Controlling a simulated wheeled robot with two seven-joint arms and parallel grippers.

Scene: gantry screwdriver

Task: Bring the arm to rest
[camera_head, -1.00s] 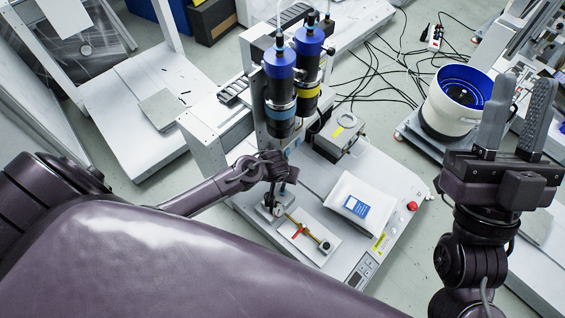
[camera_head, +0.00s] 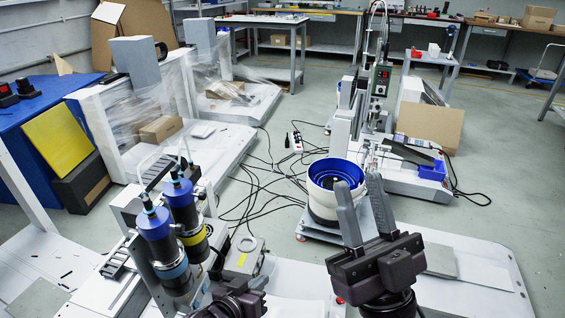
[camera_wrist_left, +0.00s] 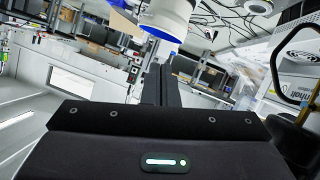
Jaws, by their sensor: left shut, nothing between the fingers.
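My left gripper (camera_head: 236,300) shows only in part at the bottom edge of the head view, just right of the gantry screwdriver station; its fingertips are hidden there. In the left wrist view its two dark fingers (camera_wrist_left: 161,85) lie together, shut on nothing. My right gripper (camera_head: 364,195) points up at the lower right of the head view, its two grey fingers apart and empty. The gantry station carries two blue-capped cylinders (camera_head: 160,240) close to the left gripper.
A white feeder bowl with a blue rim (camera_head: 335,190) stands behind my right gripper. Cables (camera_head: 260,180) lie across the floor. Plastic-wrapped machines stand at left (camera_head: 160,110), workbenches at the back. Open floor (camera_head: 510,170) lies at the far right.

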